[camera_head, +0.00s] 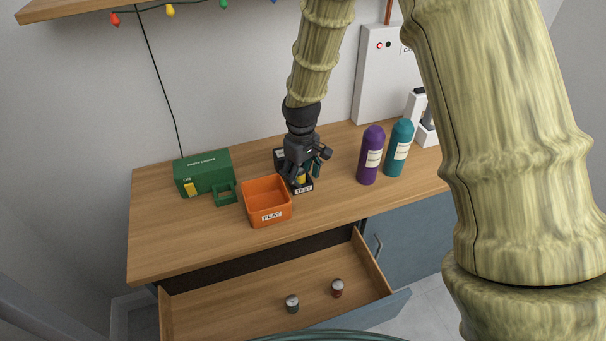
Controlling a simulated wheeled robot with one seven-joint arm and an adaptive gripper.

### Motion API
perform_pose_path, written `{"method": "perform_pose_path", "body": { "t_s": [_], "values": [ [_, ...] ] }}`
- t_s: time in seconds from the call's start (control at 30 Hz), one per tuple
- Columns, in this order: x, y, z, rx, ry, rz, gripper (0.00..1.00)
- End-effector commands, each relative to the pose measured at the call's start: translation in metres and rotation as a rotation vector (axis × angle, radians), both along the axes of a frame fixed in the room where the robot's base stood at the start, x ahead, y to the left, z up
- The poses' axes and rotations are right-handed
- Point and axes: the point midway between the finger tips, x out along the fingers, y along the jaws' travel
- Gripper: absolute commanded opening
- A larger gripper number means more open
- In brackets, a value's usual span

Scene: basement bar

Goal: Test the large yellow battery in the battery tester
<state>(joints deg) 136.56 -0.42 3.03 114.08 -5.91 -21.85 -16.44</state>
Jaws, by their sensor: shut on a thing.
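The gripper is shut on the yellow battery (300,178), of which only a small yellow patch shows between the fingers and the tester. The battery is at the tester's opening. Whether it touches the tester's contacts is hidden by the gripper. Something teal shows beside the right finger; I cannot tell what it is.
An orange "FLAT" bin (266,201) stands just left of the tester, beside a green box (203,173). Purple (371,156) and teal (399,148) bottles stand to the right. The open drawer (240,300) below holds a grey battery (292,304) and a red battery (338,288).

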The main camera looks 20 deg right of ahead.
Motion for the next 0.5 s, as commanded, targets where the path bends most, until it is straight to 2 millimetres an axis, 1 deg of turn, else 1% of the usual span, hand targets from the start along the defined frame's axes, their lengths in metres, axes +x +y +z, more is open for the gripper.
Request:
{"method": "perform_pose_path", "body": {
  "t_s": [0.03, 0.17, 0.27, 0.5],
  "values": [
    [-0.01, 0.005, -0.01, 0.002, 0.023, 0.009, 0.56],
    [-0.01, 0.004, 0.003, 0.004, 0.02, 0.008, 0.56],
    [-0.009, 0.002, 0.018, 0.006, 0.016, 0.006, 0.56],
    [-0.007, -0.004, 0.061, 0.007, 0.002, -0.001, 0.56]
  ]
}}
